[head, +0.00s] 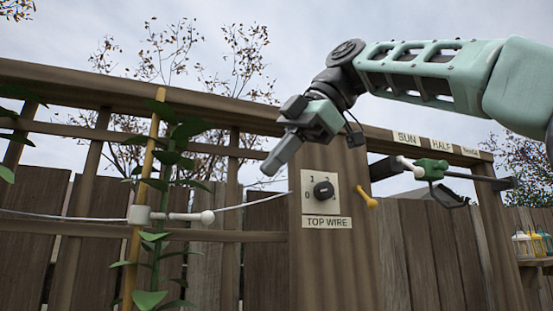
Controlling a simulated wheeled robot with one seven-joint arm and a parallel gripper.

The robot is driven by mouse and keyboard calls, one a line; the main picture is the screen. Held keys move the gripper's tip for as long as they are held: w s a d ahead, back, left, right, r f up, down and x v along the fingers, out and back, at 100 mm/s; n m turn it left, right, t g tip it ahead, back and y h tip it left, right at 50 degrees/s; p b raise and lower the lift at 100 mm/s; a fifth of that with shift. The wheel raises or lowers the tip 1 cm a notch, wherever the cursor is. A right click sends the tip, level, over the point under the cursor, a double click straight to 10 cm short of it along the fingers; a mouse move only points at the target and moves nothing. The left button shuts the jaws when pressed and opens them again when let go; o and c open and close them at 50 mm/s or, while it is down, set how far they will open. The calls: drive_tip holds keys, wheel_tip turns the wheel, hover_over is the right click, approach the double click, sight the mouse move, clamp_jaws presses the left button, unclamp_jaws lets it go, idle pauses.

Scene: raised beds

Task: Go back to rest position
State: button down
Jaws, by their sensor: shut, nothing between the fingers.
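My gripper (274,166) is shut and empty. It hangs in the air at the middle of the head view, fingers pointing down and left. It appears above and left of a dial panel. My green arm reaches in from the upper right. The panel's black knob (323,190) sits among the numerals, above a label (327,222) reading TOP WIRE. The gripper looks apart from the knob and the wire (247,204), though depth is hard to judge.
A leafy plant (165,160) climbs a cane (140,230) with a white clip (139,215) at left. A yellow peg (366,197) sticks out right of the panel. A green-handled tool (432,169) hangs below SUN and HALF labels. Open sky lies above the fence.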

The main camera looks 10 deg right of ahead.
drive_tip(key=s+a+f+m+g+h+b, duration=0.1)
drive_tip(key=a+f+m+h+b, duration=0.2)
drive_tip(key=f, duration=1.4)
drive_tip(key=s+a+f+m+g+b, duration=0.15)
drive_tip(key=f+m+b, duration=0.35)
drive_tip(key=f, duration=1.2)
drive_tip(key=s+d+f+m+h+b, duration=0.1)
drive_tip(key=s+d+f+m, duration=0.1)
drive_tip(key=s+f, duration=0.3)
drive_tip(key=s+d+f+m+h+b, duration=0.1)
drive_tip(key=s+d+f, duration=0.3)
drive_tip(key=f, duration=1)
drive_tip(key=s+d+f+m+h+b, duration=0.1)
drive_tip(key=s+d+f+m+b, duration=0.1)
drive_tip(key=s+f, duration=0.5)
wheel_tip(320, 180, down, 3)
drive_tip(key=shift+d+r+m+h, duration=0.1)
drive_tip(key=shift+d+m+h, duration=0.3)
drive_tip(key=shift+m, duration=0.3)
drive_tip(key=shift+s+g, duration=0.1)
drive_tip(key=shift+g, duration=0.15)
